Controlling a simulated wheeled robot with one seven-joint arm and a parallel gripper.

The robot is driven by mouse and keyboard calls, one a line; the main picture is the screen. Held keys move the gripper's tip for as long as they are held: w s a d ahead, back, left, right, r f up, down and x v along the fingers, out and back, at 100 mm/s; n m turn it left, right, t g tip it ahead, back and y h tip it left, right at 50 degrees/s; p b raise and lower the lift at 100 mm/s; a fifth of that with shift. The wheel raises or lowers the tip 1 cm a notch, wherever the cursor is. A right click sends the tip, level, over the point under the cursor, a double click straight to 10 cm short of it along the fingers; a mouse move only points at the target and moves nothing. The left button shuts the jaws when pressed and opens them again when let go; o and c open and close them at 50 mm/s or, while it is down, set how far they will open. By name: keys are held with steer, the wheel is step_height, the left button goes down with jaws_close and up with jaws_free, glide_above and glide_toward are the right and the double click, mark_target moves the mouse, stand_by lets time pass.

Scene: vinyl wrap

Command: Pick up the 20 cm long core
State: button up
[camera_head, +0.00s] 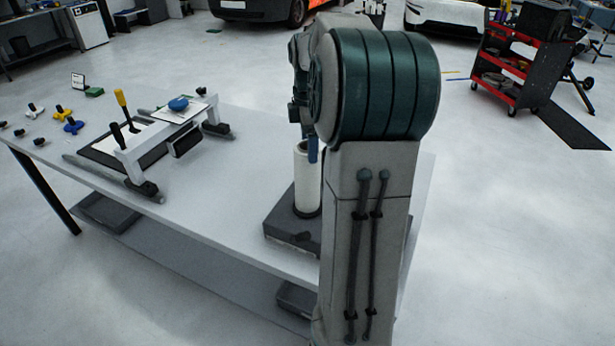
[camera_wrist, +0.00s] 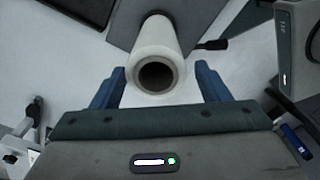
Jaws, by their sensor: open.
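A white cylindrical core (camera_head: 307,178) stands upright on a dark base at the near right part of the table. In the wrist view the core (camera_wrist: 160,45) shows its round open end with a dark hole, close in front of my gripper (camera_wrist: 160,88). The blue fingers are apart, one to the left and one to the right of the core's near end, with gaps on both sides. In the head view my arm hides most of the gripper; one blue finger (camera_head: 313,150) shows at the core's top. The core's length cannot be read.
The dark base (camera_head: 285,235) sits under the core. A white frame (camera_head: 160,150) with a dark panel stands on the table's left half, with a yellow-handled tool (camera_head: 122,103) and small knobs (camera_head: 69,122) beyond. Bare white tabletop (camera_head: 225,190) lies between frame and base.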

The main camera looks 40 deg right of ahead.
mark_target(308, 178)
steer(key=shift+w+f+p, duration=0.15)
steer(key=shift+f+p, duration=0.2)
steer(key=shift+f, duration=1.05)
steer(key=shift+w+f+p, duration=0.1)
steer(key=shift+f+p, duration=0.25)
steer(key=shift+f, duration=1.05)
steer(key=c, duration=1.5)
